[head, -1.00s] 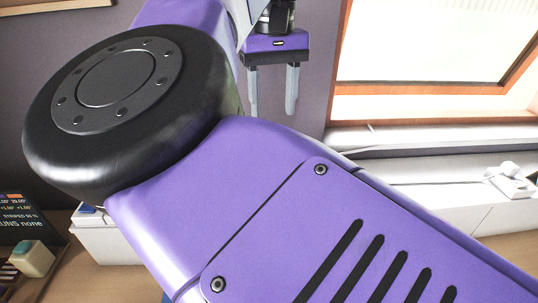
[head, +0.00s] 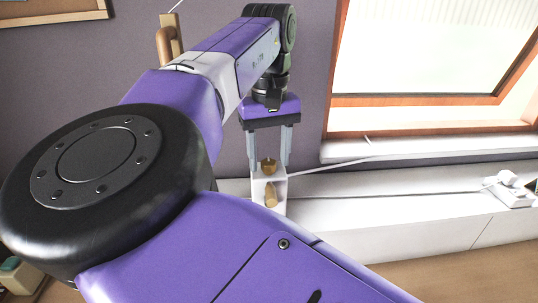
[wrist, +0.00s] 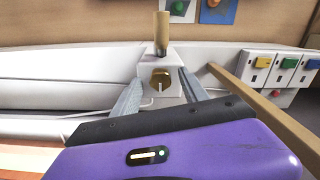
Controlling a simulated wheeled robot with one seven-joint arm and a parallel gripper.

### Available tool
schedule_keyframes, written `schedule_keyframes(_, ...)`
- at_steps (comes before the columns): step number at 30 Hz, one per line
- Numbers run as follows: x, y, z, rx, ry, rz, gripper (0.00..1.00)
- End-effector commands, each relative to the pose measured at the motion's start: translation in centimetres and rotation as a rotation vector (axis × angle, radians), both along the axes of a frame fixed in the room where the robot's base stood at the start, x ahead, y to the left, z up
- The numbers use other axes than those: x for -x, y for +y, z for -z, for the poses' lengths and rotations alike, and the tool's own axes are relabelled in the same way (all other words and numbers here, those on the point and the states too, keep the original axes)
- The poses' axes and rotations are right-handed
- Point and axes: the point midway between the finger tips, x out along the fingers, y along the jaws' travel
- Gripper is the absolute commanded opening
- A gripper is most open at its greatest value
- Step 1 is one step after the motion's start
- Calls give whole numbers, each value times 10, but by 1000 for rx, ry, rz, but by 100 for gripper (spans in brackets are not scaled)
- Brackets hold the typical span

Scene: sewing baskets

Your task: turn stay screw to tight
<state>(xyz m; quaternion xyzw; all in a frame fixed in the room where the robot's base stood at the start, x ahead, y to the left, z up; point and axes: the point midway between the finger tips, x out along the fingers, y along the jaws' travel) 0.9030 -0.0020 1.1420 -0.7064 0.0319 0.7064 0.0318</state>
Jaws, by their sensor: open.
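A brass-coloured round knob (wrist: 160,79), which looks like the stay screw, sits on the front of a white block (wrist: 177,62) in the wrist view. A pale line runs down from its middle. A brass-coloured peg (wrist: 161,33) stands up at the block's top. In the head view the knob (head: 268,166) and white block (head: 282,181) show below my gripper (head: 268,163). My gripper is open, and its two fingers (wrist: 160,76) stand on either side of the knob in the wrist view. I cannot tell if they touch it.
A window with an orange-brown frame (head: 415,100) is at the right of the head view, above a white ledge (head: 400,215). A white socket with a plug (head: 512,190) and cord lies on it. In the wrist view, a wooden rail (wrist: 262,110) and coloured switches (wrist: 285,70) are at right.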

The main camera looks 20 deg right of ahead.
Motion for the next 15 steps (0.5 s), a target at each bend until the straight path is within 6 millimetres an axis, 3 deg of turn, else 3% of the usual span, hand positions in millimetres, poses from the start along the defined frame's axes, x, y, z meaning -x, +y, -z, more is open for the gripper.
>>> schedule_keyframes(5,0,0,0,0,0,0,50)
schedule_keyframes(12,0,0,0,0,0,0,3)
schedule_keyframes(15,0,0,0,1,0,0,0)
